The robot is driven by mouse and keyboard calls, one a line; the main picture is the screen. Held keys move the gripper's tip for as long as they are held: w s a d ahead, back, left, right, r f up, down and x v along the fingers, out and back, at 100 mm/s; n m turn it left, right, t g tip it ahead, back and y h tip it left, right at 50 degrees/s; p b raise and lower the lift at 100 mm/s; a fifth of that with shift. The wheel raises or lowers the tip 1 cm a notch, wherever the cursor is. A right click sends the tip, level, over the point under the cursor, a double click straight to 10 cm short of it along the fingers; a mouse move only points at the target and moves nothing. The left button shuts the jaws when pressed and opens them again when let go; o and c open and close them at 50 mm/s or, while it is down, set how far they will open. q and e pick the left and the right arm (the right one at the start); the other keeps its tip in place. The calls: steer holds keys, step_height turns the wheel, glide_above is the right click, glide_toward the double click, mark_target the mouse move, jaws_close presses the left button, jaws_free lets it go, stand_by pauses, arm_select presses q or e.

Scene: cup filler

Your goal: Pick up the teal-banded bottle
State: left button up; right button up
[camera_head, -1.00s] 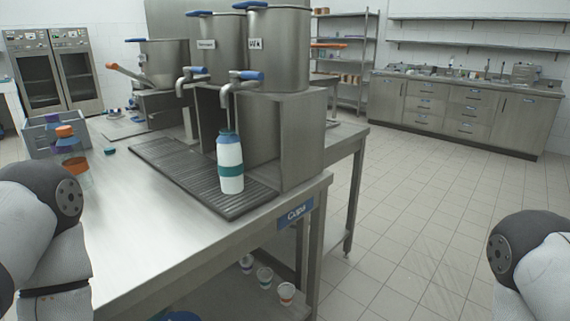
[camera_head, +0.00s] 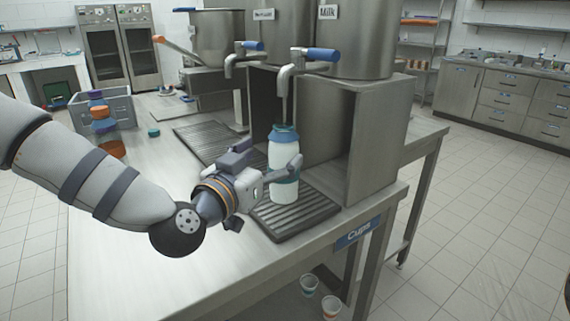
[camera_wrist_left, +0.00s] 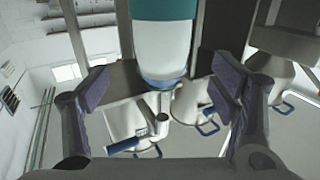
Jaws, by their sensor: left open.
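The teal-banded bottle (camera_head: 283,154) is white with a blue top and stands upright on the drip grate (camera_head: 292,217) under the right tap. My left gripper (camera_head: 279,174) reaches it from the left, its fingers around the bottle at the height of the teal band, which they partly hide. In the left wrist view the bottle (camera_wrist_left: 162,45) hangs between the two purple-padded fingers (camera_wrist_left: 165,92), with gaps on both sides. That gripper is open. My right gripper is not in view.
The tap with a blue handle (camera_head: 310,54) is just above the bottle. A steel housing (camera_head: 365,140) stands close on the right. The front tabletop (camera_head: 140,265) is clear.

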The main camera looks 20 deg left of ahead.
mark_target(276, 151)
arm_select(q)
steer(key=w, duration=0.5)
steer(key=shift+w+d+b, duration=0.25)
steer(key=shift+d+b, duration=0.1)
steer(key=shift+d, duration=0.05)
steer(key=shift+w+d+r, duration=0.1)
steer(key=shift+w+r, duration=0.05)
steer(key=shift+w, duration=0.2)
steer(key=shift+r, duration=0.1)
jaws_close()
